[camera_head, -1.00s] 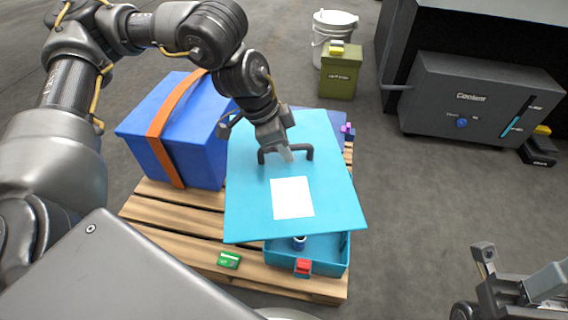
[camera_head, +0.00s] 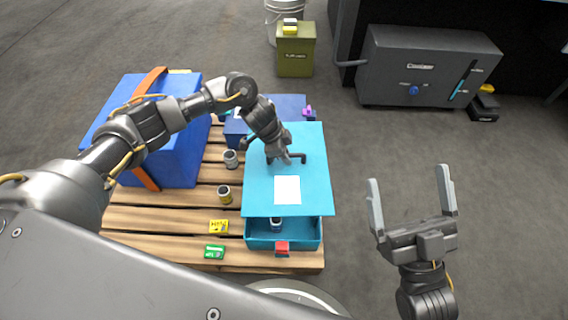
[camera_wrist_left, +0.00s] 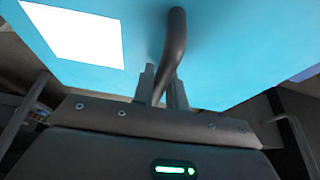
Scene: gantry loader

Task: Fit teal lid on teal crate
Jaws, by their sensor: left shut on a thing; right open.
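The teal lid (camera_head: 315,190) is a flat panel with a white label and a dark bar handle (camera_head: 301,158). My left gripper (camera_head: 286,160) is shut on this handle; the left wrist view also shows the handle (camera_wrist_left: 175,45) between its fingers. The lid is above the teal crate (camera_head: 260,240) and covers most of it. The crate's near end, with a red latch (camera_head: 282,248), sticks out from under the lid, and a small dark cylinder (camera_head: 276,224) shows inside. The far crate walls are hidden. My right gripper (camera_head: 409,190) is open and empty, right of the crate.
The crate stands on a wooden pallet (camera_head: 160,220). A blue box with an orange strap (camera_head: 180,130) is at left, a dark blue crate (camera_head: 237,128) behind the lid.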

